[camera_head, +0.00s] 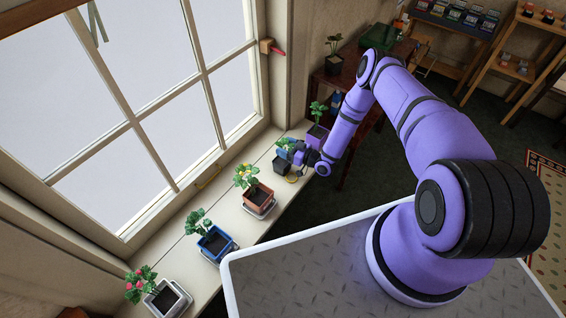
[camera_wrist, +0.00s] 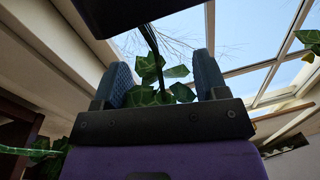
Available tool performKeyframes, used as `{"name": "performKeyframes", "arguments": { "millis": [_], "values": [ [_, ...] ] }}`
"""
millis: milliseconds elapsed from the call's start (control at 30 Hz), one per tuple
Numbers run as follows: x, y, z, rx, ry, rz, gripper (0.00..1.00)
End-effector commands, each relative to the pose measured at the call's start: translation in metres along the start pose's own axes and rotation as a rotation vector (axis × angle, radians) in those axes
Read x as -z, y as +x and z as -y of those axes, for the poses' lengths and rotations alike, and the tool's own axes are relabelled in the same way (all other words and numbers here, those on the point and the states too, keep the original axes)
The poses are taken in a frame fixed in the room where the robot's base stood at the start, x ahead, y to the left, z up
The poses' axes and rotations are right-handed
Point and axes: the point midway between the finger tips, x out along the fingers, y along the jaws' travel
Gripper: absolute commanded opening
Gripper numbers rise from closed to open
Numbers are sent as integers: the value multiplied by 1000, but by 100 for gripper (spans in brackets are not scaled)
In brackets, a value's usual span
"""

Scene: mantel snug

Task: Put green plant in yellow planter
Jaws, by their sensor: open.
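My gripper (camera_head: 297,152) is at the far part of the windowsill, among the leaves of a green plant (camera_head: 283,143) in a dark pot (camera_head: 282,165). In the wrist view my gripper (camera_wrist: 166,85) is open. Ivy-like green leaves (camera_wrist: 150,70) and a dark stem show between its blue-padded fingers, and a dark shape covers the top. I cannot tell whether the fingers touch the stem. No planter shows plainly as yellow; a small yellow rim (camera_head: 292,179) shows beside the dark pot, and its body is hidden or too small to tell.
A purple planter (camera_head: 316,137) stands just beyond my gripper. Nearer on the sill (camera_head: 228,210) are a terracotta planter (camera_head: 258,197), a blue planter (camera_head: 214,243) and a pale planter (camera_head: 166,299). The window (camera_head: 140,110) borders the sill. A dark shelf (camera_head: 350,80) stands behind.

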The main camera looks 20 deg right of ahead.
Motion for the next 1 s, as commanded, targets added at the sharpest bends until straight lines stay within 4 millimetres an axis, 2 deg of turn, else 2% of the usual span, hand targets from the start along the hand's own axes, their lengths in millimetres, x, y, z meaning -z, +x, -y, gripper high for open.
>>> {"name": "performKeyframes", "arguments": {
  "millis": [133,400,767,1000],
  "values": [
    [0,0,0,0,0,0,64],
    [0,0,0,0,0,0,2],
    [3,0,0,0,0,0,0],
    [22,0,2,1,0,-1,0]
  ]
}}
